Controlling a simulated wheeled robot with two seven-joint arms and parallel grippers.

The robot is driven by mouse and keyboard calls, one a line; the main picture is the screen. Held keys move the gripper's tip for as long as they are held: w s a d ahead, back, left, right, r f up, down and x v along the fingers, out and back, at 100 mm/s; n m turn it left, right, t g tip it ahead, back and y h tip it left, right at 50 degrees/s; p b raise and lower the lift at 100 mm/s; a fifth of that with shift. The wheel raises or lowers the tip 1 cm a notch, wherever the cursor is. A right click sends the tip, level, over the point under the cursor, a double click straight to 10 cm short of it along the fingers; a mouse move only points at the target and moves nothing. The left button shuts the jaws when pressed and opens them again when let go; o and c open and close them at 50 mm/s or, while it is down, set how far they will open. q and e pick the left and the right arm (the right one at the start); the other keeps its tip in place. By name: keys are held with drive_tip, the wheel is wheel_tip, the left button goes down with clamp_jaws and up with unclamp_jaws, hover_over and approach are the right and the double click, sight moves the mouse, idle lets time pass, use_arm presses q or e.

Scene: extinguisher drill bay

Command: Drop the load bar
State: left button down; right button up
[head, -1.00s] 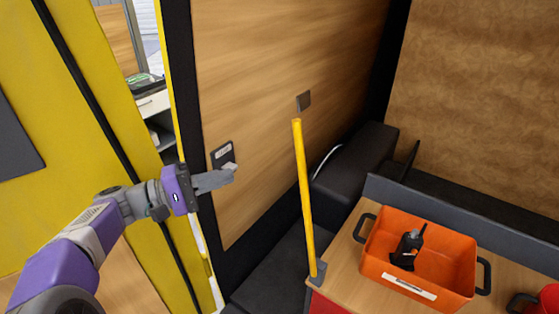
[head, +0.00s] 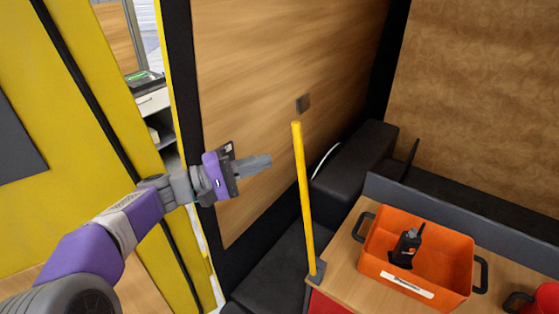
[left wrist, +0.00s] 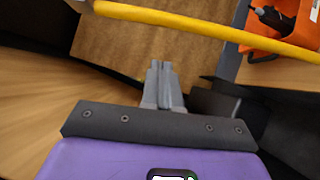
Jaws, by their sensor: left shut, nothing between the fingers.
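The load bar is a yellow bar (head: 304,195). In the left wrist view the bar (left wrist: 200,22) crosses the top, beyond the shut fingertips (left wrist: 160,64). My right gripper is in neither view.
An orange crate (head: 461,250) with a black handheld device (head: 407,247) in it stands on the wooden counter (head: 345,255). A red container (head: 546,299) is at the right edge. A black bench (head: 270,275) runs behind the bar. A yellow door frame is at left.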

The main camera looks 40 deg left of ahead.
use_arm(q)
drive_tip(key=d, duration=0.1)
drive_tip(key=w+d, duration=0.1)
drive_tip(key=d, duration=0.2)
drive_tip(key=shift+w+d+r+p, duration=0.25)
drive_tip(key=shift+w+r+p, duration=0.1)
drive_tip(key=shift+d, duration=0.1)
